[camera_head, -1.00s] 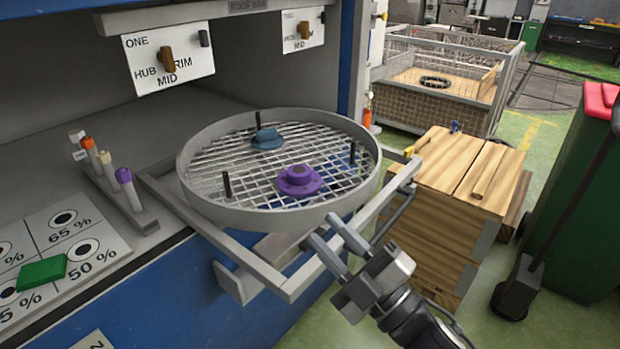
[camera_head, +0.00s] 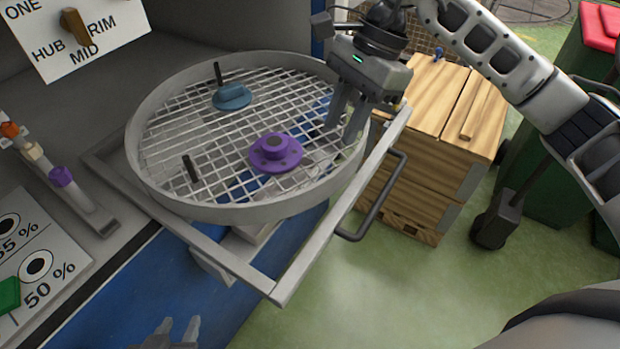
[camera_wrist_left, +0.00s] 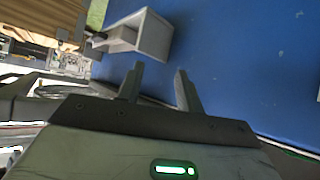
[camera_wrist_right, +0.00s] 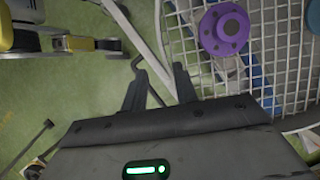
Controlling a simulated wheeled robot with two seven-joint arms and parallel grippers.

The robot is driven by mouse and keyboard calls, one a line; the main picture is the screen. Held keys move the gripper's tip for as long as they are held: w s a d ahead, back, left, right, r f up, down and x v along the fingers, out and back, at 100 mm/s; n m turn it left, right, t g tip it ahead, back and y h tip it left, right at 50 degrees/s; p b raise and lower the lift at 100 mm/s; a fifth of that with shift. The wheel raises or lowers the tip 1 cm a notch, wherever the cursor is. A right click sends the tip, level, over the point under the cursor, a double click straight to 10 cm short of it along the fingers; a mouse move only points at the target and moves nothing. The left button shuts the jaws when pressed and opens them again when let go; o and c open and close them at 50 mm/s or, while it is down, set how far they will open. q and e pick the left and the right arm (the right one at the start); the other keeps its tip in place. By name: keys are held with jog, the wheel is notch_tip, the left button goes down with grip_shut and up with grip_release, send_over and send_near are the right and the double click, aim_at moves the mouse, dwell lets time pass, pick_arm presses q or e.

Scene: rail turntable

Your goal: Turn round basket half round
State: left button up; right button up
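The round basket (camera_head: 225,212) is a grey ring with a wire mesh floor, on a grey square frame (camera_head: 290,272). A blue hub-like piece (camera_head: 232,97) lies on the mesh toward the back, and a purple flanged piece (camera_head: 276,153) toward the front right. Black posts stand at the back (camera_head: 218,74) and front left (camera_head: 190,168); no post shows at the right, where my gripper blocks the view. My right gripper (camera_head: 346,118) points down at the basket's right rim, fingers apart; contact is unclear. My left gripper (camera_head: 180,332) is low before the blue cabinet, open and empty.
A black handle (camera_head: 378,210) sticks out from the frame's right side. Wooden boxes (camera_head: 430,150) stand to the right. A rack of coloured-top pegs (camera_head: 85,205) and a percent board (camera_head: 40,245) are at the left. Floor in front is clear.

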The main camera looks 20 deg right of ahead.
aim_at(315, 185)
jog(key=p+x, duration=0.2)
jog(key=x, duration=1.1)
jog(key=shift+a+f, duration=0.3)
grip_shut()
